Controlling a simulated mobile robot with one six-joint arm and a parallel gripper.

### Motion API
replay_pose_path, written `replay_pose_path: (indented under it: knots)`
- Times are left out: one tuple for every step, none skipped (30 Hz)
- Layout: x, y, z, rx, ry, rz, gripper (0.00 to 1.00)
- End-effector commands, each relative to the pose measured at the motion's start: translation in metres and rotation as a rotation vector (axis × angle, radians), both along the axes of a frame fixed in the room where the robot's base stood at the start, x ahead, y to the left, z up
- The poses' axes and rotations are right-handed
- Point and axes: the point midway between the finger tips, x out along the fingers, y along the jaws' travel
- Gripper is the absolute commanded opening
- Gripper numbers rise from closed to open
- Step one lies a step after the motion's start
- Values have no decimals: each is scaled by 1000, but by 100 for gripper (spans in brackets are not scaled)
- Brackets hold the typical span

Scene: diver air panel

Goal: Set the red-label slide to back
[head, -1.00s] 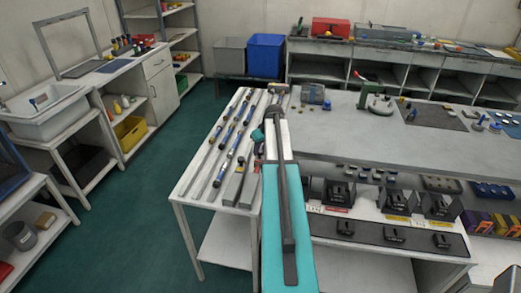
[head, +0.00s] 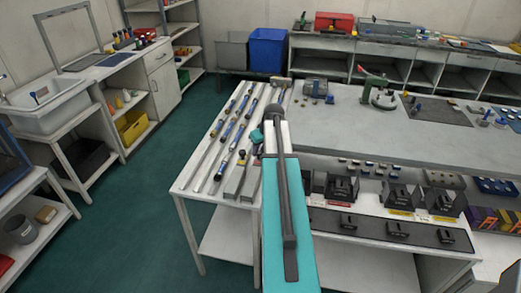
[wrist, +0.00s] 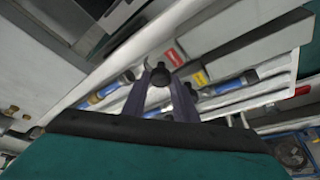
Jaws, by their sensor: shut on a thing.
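In the wrist view my gripper (wrist: 166,88) has its two dark fingers closed around a dark round knob (wrist: 160,77). A red label (wrist: 174,54) lies just beyond the knob, a yellow label (wrist: 201,78) is to its right, and another red label (wrist: 302,90) is farther right. I cannot tell from the picture how far the gripped slide has travelled. In the head view my arm hides the gripper and the knob.
The table (head: 187,184) at left holds several blue-banded rods (head: 235,131). Black block units (head: 342,188) with red and yellow labels stand right of my arm, below a grey counter (head: 330,125). Green floor (head: 150,215) is open at left.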

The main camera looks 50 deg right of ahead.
Motion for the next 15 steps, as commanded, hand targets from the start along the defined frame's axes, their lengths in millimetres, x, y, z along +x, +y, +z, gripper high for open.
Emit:
replay_pose_path:
  knots:
    - [-2, 2, -2, 7, 7, 1, 0]
    - [-2, 3, -2, 7, 8, 1, 0]
    - [-3, 3, -2, 8, 7, 1, 0]
    - [-3, 3, -2, 8, 8, 1, 0]
    - [-3, 3, -2, 8, 8, 1, 0]
    - [-3, 3, -2, 9, 9, 2, 0]
    - [-3, 3, -2, 9, 9, 2, 29]
    - [-3, 3, -2, 9, 8, 2, 34]
    - [-3, 3, -2, 8, 8, 1, 41]
    - [-3, 3, -2, 8, 7, 1, 44]
    - [-2, 3, -2, 8, 7, 1, 44]
    - [-2, 3, -2, 8, 6, 1, 44]
    - [-2, 2, -2, 7, 7, 1, 44]
    - [-2, 2, -2, 7, 7, 1, 44]
    - [-2, 2, -2, 6, 6, 1, 44]
